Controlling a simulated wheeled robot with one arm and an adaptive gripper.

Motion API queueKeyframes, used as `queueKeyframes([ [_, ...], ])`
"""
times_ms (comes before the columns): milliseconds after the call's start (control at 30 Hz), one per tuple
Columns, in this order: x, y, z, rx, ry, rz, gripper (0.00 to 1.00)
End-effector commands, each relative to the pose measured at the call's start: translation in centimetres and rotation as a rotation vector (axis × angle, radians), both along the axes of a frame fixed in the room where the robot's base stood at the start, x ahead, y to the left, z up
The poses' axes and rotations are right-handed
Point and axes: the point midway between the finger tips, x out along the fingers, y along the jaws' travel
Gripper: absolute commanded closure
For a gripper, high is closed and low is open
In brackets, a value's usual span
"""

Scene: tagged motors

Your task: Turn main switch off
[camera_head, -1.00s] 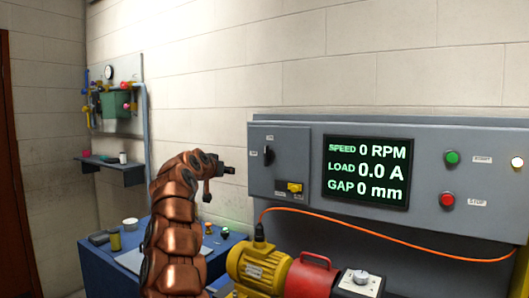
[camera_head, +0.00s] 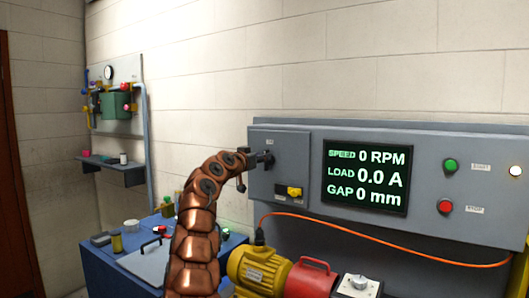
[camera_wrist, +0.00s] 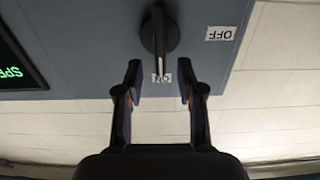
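The main switch (camera_wrist: 159,32) is a black rotary knob with a long handle on the grey control box (camera_head: 300,132). In the wrist view, which is upside down, its handle lies in line with the ON label (camera_wrist: 161,78). The OFF label (camera_wrist: 220,33) is to the right of the knob there. My gripper (camera_wrist: 160,78) is open, its two fingertips on either side of the handle's lower end in that view. Whether the fingers touch the handle cannot be told. In the head view my gripper (camera_head: 261,158) is at the switch and largely covers it.
A yellow latch (camera_head: 289,192) sits below the switch. The display (camera_head: 366,177), green button (camera_head: 450,165) and red button (camera_head: 445,206) are to the right. An orange cable (camera_head: 360,239) hangs below, above a yellow motor (camera_head: 257,270). A blue table (camera_head: 106,272) stands at left.

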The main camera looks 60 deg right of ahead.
Motion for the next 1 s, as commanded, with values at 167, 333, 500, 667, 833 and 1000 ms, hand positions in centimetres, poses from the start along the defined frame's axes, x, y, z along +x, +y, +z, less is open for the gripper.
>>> queueKeyframes([
  [167,0.1,-1.6,0.3,0.000,0.005,0.001,0.62],
  [333,0.2,-2.5,0.1,0.000,0.004,0.001,0.62],
  [500,0.2,-2.9,0.0,0.000,0.002,0.001,0.62],
  [667,0.2,-2.9,0.0,0.000,0.001,0.002,0.62],
  [833,0.2,-2.9,0.0,0.000,0.002,0.001,0.69],
  [1000,0.2,-2.9,0.0,0.000,0.002,0.001,0.87],
])
